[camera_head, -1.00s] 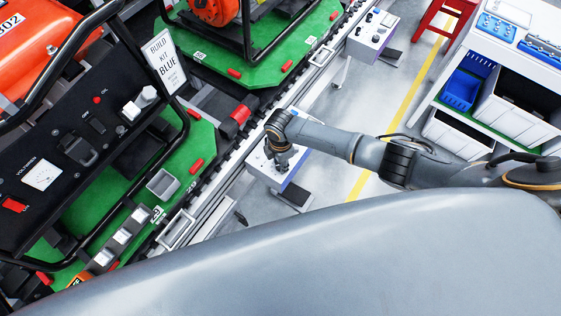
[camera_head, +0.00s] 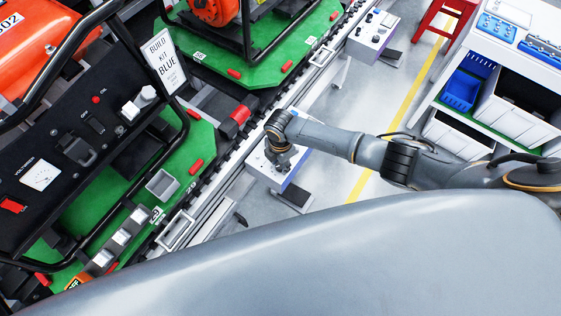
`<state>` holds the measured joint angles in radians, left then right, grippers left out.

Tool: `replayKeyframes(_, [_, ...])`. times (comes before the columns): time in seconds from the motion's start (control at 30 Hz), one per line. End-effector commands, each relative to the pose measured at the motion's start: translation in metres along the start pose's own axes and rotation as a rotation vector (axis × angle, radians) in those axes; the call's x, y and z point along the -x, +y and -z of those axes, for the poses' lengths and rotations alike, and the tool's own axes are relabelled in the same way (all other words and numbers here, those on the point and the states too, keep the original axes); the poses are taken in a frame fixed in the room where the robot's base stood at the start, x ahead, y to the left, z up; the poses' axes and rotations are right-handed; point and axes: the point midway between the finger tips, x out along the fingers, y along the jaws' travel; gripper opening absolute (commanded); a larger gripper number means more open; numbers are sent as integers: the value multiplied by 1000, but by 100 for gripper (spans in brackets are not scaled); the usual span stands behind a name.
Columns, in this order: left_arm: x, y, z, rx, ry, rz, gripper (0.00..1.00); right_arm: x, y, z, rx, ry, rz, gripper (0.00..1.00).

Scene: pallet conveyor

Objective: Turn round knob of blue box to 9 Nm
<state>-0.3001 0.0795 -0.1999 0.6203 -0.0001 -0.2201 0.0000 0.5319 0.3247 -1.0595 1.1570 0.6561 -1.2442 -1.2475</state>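The box with a pale top and blue side (camera_head: 293,173) stands beside the conveyor in the middle of the view. My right arm reaches in from the right. Its gripper (camera_head: 281,165) points down at the top of this box. The wrist and fingers cover much of the panel, so the round knob cannot be made out. I cannot tell whether the fingers touch anything or how far apart they are. My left gripper is not in view.
The conveyor (camera_head: 212,190) runs diagonally, carrying green pallets (camera_head: 200,133) with black-framed machines. A sign (camera_head: 163,62) reads "BUILD KIT BLUE". Another control box (camera_head: 373,32) stands farther along. A workbench with a blue bin (camera_head: 461,90) and a red stool (camera_head: 447,14) are at right.

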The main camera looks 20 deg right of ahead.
Motion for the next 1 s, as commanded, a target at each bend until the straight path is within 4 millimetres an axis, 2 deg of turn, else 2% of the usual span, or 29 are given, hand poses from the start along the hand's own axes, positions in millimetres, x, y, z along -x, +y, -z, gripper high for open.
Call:
replayKeyframes(0.07, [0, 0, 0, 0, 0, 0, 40, 0, 0, 0, 0, 0, 0, 54])
replayKeyframes(0.33, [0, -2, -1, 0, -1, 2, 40, 0, 0, 0, -1, -1, 0, 54])
replayKeyframes(0.47, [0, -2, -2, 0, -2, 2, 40, 7, 1, -1, 0, -1, -1, 54])
replayKeyframes(0.57, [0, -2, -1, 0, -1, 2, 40, 20, 1, -1, 0, -1, -3, 54])
replayKeyframes(0.9, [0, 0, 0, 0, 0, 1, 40, 91, 1, 0, 1, -1, -4, 54])
replayKeyframes(1.0, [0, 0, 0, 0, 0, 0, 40, 105, 1, 0, 0, -1, -2, 54])
